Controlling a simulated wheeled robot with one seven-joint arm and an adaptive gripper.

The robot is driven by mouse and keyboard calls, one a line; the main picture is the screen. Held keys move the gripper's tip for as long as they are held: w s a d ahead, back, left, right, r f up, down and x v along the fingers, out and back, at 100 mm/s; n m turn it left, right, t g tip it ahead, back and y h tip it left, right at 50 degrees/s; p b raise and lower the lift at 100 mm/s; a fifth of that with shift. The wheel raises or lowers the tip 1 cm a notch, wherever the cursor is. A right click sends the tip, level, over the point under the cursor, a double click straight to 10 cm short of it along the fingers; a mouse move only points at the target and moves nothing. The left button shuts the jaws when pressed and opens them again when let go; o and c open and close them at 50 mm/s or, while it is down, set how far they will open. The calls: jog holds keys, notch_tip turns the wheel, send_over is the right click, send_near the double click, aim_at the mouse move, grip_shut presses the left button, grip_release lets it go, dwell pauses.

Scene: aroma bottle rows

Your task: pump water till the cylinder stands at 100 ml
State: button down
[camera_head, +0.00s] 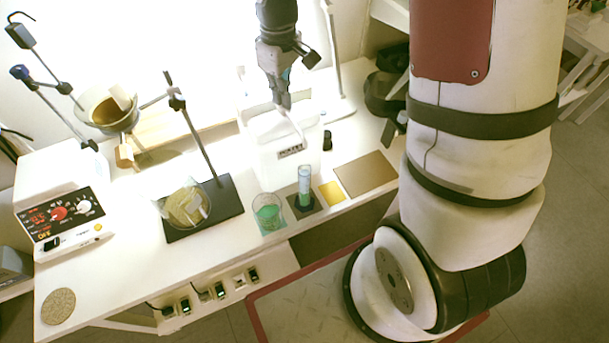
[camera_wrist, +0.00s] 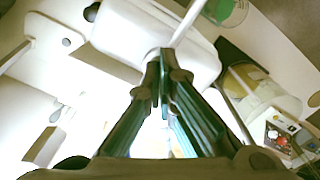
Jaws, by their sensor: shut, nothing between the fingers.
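A white water container (camera_head: 290,165) with a dark-lettered label stands near the table's front edge. It also fills the upper middle of the wrist view (camera_wrist: 120,32), with a pale thin tube or rod at its top. The clear cylinder (camera_head: 305,173) stands upright on a dark square pad in front of it, with blue-green liquid inside; its marks are too small to read. My gripper (camera_head: 283,106) is shut and empty, pointing down at the container's top; its fingertips (camera_wrist: 165,58) overlap the top in the wrist view. I cannot tell whether they touch it.
A beaker of green liquid (camera_head: 268,213) stands left of the cylinder. A yellow pad (camera_head: 331,192) and a tan board (camera_head: 366,174) lie to the right.

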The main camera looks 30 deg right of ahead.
jog(key=shift+r+p, duration=0.75)
jog(key=shift+r, duration=0.9)
jog(key=shift+r+p, duration=1.1)
jog(key=shift+r, duration=1.9)
jog(key=s+r+m+t, duration=0.3)
jog(key=s+r, duration=0.8)
jog(key=r, duration=0.1)
jog(key=s+r+m+t, duration=0.2)
jog(key=s+r+m, duration=0.1)
jog(key=s, duration=0.9)
jog(key=shift+s+t+b, duration=0.3)
jog(key=shift+s+b, duration=0.05)
jog(key=shift+b, duration=0.1)
